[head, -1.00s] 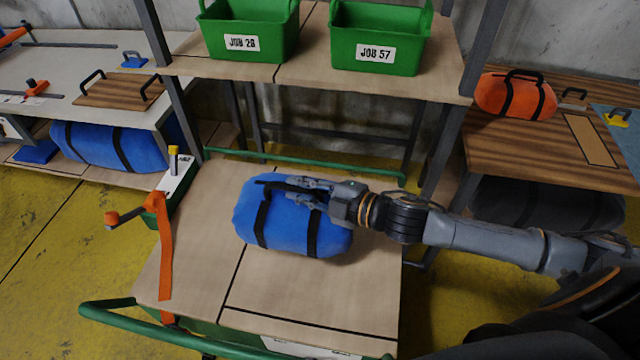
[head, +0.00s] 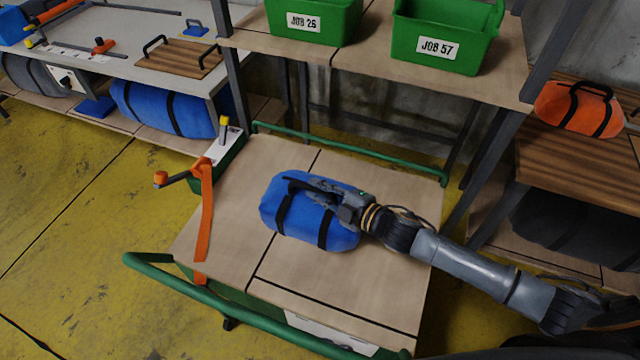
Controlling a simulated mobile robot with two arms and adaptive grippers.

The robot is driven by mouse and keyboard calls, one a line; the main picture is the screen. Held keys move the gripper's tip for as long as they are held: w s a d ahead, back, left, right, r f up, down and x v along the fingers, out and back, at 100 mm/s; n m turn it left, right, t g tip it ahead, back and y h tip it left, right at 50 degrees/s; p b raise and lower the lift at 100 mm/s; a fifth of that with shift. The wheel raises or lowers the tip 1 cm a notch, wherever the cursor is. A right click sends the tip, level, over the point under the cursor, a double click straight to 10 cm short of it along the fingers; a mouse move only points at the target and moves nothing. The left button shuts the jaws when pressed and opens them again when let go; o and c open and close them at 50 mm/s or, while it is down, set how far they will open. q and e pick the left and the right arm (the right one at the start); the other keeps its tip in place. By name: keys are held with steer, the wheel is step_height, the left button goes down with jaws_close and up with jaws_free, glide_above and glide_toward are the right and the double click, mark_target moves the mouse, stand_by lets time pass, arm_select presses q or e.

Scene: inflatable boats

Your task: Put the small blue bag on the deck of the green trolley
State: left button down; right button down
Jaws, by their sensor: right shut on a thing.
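The small blue bag (head: 303,226) with black straps is over the middle of the wooden deck of the green trolley (head: 352,290). It looks level and rests on the deck or very close to it; I cannot see a clear gap. My right gripper (head: 320,190) reaches in from the right and is shut on the bag's top handle. The fingers partly hide the handle. My left gripper is not in view.
An orange ratchet strap (head: 205,215) hangs at the trolley's left edge by a small green box. Green bins (head: 440,38) stand on a shelf behind. Another blue bag (head: 165,108) lies on a lower shelf at left. An orange bag (head: 578,110) sits on the right bench.

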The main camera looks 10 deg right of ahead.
steer(key=c, duration=1.7)
jaws_free()
steer(key=shift+f, duration=0.1)
steer(key=o, duration=0.4)
steer(key=shift+s, duration=0.1)
steer(key=shift+d, duration=0.1)
steer(key=b+v, duration=0.1)
steer(key=v, duration=0.9)
steer(key=shift+s+d+b, duration=0.15)
steer(key=shift+s+b, duration=0.1)
steer(key=shift+b, duration=0.05)
steer(key=shift+s+d+r, duration=0.35)
steer(key=shift+s, duration=0.15)
steer(key=shift+s+f, duration=0.1)
